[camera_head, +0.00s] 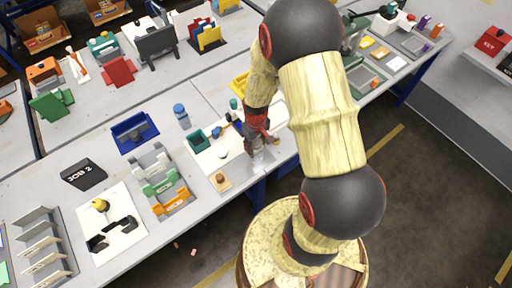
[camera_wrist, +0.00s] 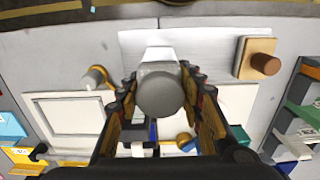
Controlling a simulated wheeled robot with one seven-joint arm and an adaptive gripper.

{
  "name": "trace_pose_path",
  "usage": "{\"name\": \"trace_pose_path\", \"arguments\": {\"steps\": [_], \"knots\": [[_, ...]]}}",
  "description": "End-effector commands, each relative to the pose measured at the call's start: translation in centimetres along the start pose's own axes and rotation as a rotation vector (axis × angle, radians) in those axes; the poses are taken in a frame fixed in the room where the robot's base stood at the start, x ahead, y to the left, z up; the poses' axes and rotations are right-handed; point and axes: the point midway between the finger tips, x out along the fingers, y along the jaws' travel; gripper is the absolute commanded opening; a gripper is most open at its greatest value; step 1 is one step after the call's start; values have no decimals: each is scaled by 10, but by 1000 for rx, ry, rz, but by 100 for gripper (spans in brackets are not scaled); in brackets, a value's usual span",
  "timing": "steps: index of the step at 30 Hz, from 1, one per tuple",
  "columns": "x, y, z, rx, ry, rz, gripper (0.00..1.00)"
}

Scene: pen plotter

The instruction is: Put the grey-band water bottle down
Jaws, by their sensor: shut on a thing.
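The grey-band water bottle (camera_wrist: 160,94) is between the fingers of my gripper (camera_wrist: 160,82), its round grey end toward the wrist camera and a paler part beyond it. In the head view my gripper (camera_head: 258,148) is low over the front edge of the middle table, shut on the bottle. A small pale part of the bottle (camera_head: 262,162) shows below the fingers. The fingers and wrist hide most of it there. I cannot tell whether its base touches the table.
A wooden block with a brown knob (camera_head: 220,181) lies left of my gripper; the wrist view also shows it (camera_wrist: 257,57). A teal open box (camera_head: 198,140) and a blue bottle (camera_head: 181,115) stand farther back. A white sheet (camera_wrist: 190,43) lies beneath. The table's front edge is close.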

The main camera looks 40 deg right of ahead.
Motion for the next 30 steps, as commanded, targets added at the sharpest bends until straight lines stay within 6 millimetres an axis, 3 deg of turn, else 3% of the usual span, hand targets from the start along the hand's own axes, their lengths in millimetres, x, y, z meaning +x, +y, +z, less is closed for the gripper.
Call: {"name": "trace_pose_path", "arguments": {"steps": [12,13,22,30], "knots": [[9,0,0,0,1,0,16],[9,0,0,0,1,0,38],[8,0,0,0,1,0,55],[8,0,0,0,1,0,55]]}}
